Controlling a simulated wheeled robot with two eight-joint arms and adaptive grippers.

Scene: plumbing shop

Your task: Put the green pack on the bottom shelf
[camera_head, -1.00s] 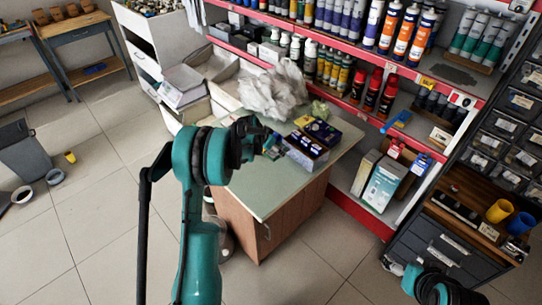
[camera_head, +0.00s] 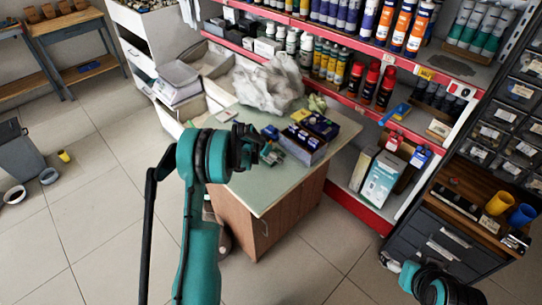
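My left gripper (camera_head: 262,143) is a dark shape at the end of the teal arm, in front of the counter's left part in this view. Its fingers blend with small things behind, so I cannot tell whether it is open or touching anything. A small dark greenish item (camera_head: 273,155) shows beside it on the counter (camera_head: 265,190); I cannot tell if it is the green pack. A pale yellow-green bag (camera_head: 317,103) lies at the counter's back. The bottom shelf (camera_head: 356,206) has a red front edge and stands right of the counter. My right gripper (camera_head: 432,287) is low at the right, its fingers unclear.
Dark blue boxes (camera_head: 303,143) stand on the counter by a crumpled grey plastic bag (camera_head: 268,85). White-blue boxes (camera_head: 382,178) occupy the bottom shelf's right part. A drawer cabinet (camera_head: 450,240) stands right. Floor in front of the counter is clear.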

